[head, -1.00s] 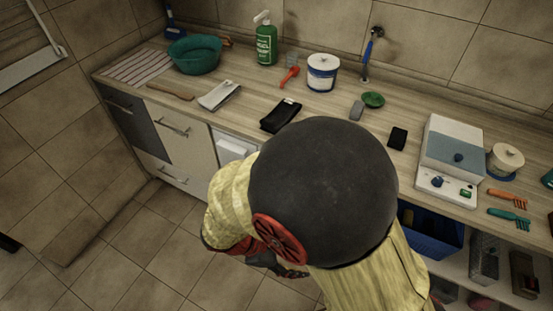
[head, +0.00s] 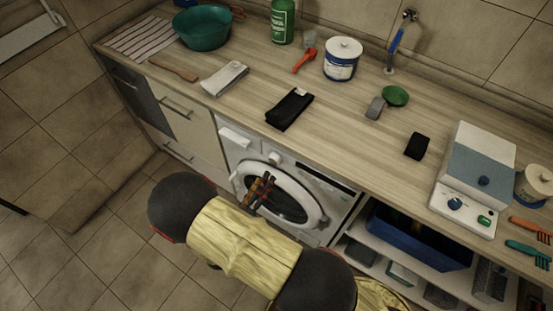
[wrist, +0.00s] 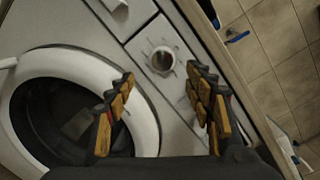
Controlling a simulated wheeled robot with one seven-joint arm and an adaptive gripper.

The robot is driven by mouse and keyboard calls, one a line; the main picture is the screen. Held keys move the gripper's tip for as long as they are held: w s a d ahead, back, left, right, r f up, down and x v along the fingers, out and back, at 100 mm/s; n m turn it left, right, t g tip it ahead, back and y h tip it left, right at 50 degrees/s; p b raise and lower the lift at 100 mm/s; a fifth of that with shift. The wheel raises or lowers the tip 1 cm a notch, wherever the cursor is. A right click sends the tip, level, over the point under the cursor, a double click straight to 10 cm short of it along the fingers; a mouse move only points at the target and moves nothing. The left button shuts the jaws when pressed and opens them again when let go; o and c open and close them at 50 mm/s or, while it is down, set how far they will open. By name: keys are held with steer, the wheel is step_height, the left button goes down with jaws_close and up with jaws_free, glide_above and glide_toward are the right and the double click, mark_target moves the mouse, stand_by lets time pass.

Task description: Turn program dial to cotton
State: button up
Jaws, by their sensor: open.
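The white washing machine (head: 318,187) stands under the counter, with a round door (head: 280,195) at its front. Its round program dial (head: 272,158) sits on the panel above the door. The dial's markings are too small to read. My gripper (head: 260,190) is open and empty in front of the door, a little below the dial in the head view. It also shows in the wrist view (wrist: 162,85).
A white detergent drawer front (head: 238,138) lies left of the dial. Above, the wooden counter (head: 345,125) overhangs the panel and holds a black cloth (head: 289,109) and other items. A shelf with a blue bin (head: 415,235) is to the right. The tiled floor is clear at left.

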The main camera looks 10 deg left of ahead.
mark_target(273, 163)
steer(key=shift+r+b+x, duration=0.2)
steer(key=shift+b+x, duration=0.7)
steer(key=shift+x, duration=2.95)
steer(key=shift+d, duration=0.1)
steer(key=shift+c, duration=0.9)
steer(key=c, duration=1)
steer(key=m, duration=0.4)
steer(key=shift+f+b, duration=0.15)
steer(key=shift+b, duration=0.15)
steer(key=shift+m+t+h+b, duration=0.45)
steer(key=shift+m+t+h, duration=0.05)
steer(key=shift+m, duration=1.8)
